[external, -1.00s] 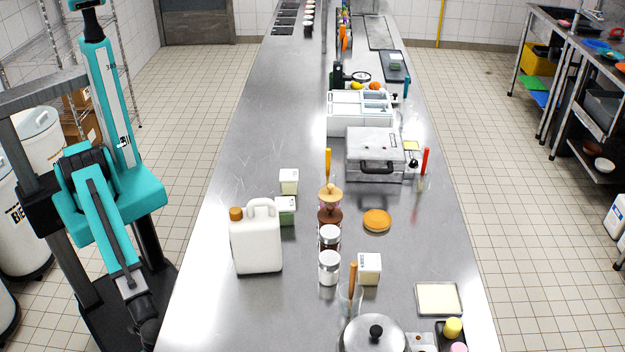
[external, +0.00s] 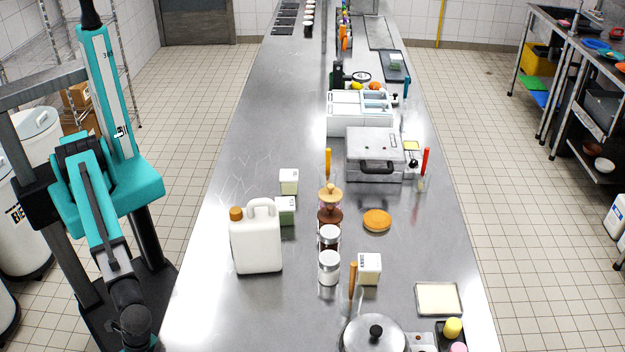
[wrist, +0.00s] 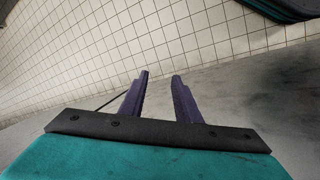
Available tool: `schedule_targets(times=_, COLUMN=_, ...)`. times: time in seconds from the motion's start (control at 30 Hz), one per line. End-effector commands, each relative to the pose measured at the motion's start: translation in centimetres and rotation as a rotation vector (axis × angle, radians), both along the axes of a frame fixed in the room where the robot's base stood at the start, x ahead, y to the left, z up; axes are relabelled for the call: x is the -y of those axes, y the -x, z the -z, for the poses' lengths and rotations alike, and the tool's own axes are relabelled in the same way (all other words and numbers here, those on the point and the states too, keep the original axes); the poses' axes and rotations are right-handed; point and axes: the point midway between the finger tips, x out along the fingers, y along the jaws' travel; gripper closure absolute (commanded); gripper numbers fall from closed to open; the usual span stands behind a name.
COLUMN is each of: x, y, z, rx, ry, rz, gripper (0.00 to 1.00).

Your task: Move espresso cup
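Several small round cup-like items (external: 308,19) stand in a row at the far end of the steel counter. They are too small to tell whether one is the espresso cup. No espresso cup shows in the wrist view. My gripper (wrist: 161,77) is open there, its two dark fingers apart with nothing between them. Tiled wall or floor and a grey surface lie beyond it. In the external view my arm is at the near left, beside the counter, and the fingers are not visible.
Dark square plates (external: 286,20) lie left of the row. A white jug (external: 257,240), jars (external: 329,267), a closed press grill (external: 374,155), a white container unit (external: 359,108) and a lidded pot (external: 373,338) stand on the counter (external: 230,150). Its left strip is largely clear.

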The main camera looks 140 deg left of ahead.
Motion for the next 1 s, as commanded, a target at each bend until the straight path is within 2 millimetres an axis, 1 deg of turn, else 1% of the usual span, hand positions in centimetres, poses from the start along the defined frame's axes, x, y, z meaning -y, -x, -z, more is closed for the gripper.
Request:
schedule_targets(times=0.03, x=0.4, y=-0.5, z=-1.2, rx=0.008, ry=0.008, rz=-0.002, gripper=0.7)
schedule_targets(times=0.37, x=2.6, y=-3.1, z=-7.2, rx=0.049, ry=0.057, rz=-0.027, gripper=0.7)
schedule_targets(times=0.67, x=4.4, y=-5.8, z=-13.4, rx=0.089, ry=0.098, rz=-0.039, gripper=0.7)
schedule_targets(times=0.83, x=5.1, y=-7.8, z=-17.5, rx=0.115, ry=0.109, rz=-0.034, gripper=0.7)
schedule_targets(times=1.0, x=5.0, y=-10.5, z=-21.5, rx=0.143, ry=0.091, rz=-0.005, gripper=0.7)
